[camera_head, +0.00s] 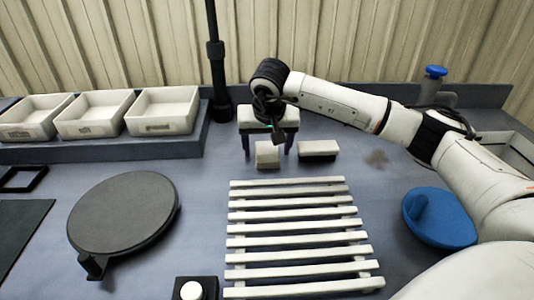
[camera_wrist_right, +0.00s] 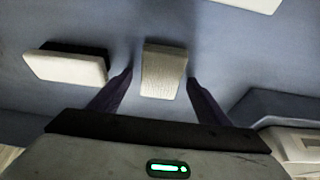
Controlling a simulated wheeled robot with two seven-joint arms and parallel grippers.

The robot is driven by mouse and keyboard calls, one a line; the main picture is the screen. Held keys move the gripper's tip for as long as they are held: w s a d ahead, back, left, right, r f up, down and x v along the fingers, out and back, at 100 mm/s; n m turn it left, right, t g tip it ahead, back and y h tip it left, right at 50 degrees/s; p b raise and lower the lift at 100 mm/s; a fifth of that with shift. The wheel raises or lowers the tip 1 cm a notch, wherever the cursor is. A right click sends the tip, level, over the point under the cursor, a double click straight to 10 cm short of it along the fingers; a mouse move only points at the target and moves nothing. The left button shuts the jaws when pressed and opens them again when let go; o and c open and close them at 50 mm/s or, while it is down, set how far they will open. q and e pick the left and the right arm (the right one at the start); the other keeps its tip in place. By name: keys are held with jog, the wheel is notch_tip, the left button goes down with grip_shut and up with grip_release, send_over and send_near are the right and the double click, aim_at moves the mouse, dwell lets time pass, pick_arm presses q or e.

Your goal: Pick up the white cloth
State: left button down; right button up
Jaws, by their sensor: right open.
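The white cloth (camera_head: 267,156) is a small folded off-white block on the blue-grey bench top, behind the slatted rack. In the right wrist view the cloth (camera_wrist_right: 163,68) has a fine woven texture and lies ahead, between the lines of the two dark fingers. My right gripper (camera_head: 268,150) is open and points down over the cloth, one finger on each side with gaps. In the right wrist view the gripper (camera_wrist_right: 160,78) holds nothing. Whether the fingertips are level with the cloth is hard to tell. My left gripper is out of view.
A white block with a dark base (camera_head: 318,148) sits close right of the cloth. The white slatted rack (camera_head: 295,240) lies in front. White bins (camera_head: 162,111) stand on a ledge at left, near a black post (camera_head: 217,70). A round grey disc (camera_head: 123,212) and blue disc (camera_head: 440,220) flank the rack.

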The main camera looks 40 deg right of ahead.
aim_at(267, 151)
jog(key=c, duration=1.1)
notch_tip(267, 151, up, 10)
jog(key=shift+r+b, duration=0.1)
jog(key=shift+b, duration=0.2)
jog(key=shift+c, duration=0.2)
jog(key=shift+o, duration=0.8)
jog(key=shift+c, duration=0.3)
